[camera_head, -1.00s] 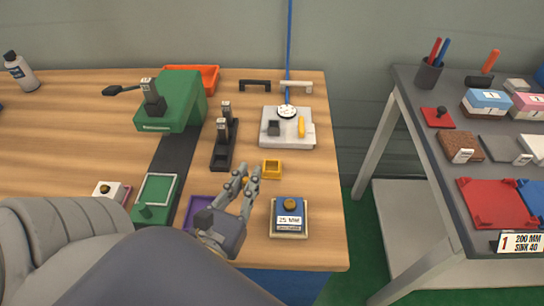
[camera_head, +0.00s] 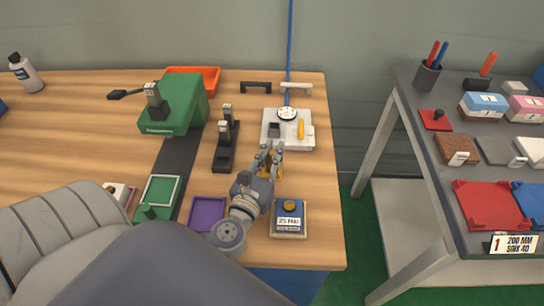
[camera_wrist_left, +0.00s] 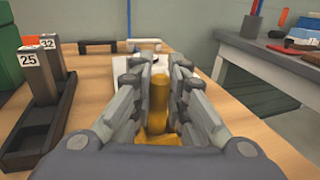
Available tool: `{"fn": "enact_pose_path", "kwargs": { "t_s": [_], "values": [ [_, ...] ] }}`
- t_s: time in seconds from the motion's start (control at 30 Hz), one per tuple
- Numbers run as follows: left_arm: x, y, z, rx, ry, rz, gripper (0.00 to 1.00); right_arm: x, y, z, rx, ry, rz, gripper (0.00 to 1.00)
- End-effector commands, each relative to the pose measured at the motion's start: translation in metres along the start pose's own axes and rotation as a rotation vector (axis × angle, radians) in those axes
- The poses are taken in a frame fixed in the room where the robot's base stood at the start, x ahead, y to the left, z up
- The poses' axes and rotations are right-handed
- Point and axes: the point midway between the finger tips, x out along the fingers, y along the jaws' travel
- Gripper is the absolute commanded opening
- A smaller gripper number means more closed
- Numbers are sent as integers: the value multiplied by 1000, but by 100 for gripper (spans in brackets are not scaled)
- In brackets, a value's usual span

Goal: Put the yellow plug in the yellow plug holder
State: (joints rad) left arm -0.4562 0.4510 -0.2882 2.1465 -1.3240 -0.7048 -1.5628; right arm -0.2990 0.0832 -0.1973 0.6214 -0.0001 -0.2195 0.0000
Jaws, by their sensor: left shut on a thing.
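My left gripper (camera_head: 268,152) is shut on the yellow plug (camera_wrist_left: 158,100), a yellow cylinder that stands upright between the fingers in the left wrist view. In the head view the gripper is at the yellow plug holder, a small square yellow box, and mostly covers it. Yellow of the holder (camera_wrist_left: 165,140) shows under the plug in the left wrist view. I cannot tell whether the plug's lower end is inside the holder or just above it. My right gripper is not in view.
A white dial device (camera_head: 300,138) with a yellow piece stands just behind. A black block rack (camera_head: 222,160) is to the left, a purple tray (camera_head: 207,212) front left, and a blue labelled block (camera_head: 289,216) front right. Bare wood lies right of the holder.

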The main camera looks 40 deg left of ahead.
Motion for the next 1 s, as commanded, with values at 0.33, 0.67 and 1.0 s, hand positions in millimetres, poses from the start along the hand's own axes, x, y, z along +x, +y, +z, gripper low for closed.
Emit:
{"fn": "enact_pose_path", "kwargs": {
  "t_s": [0.33, 0.67, 1.0],
  "values": [
    [0, 0, -10, -1, -1, 0, 0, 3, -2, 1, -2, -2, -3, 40],
    [0, 0, -13, -1, -1, 0, 34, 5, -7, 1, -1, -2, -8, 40],
    [0, 0, -9, -1, -1, 0, 34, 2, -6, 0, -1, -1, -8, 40]
  ]
}}
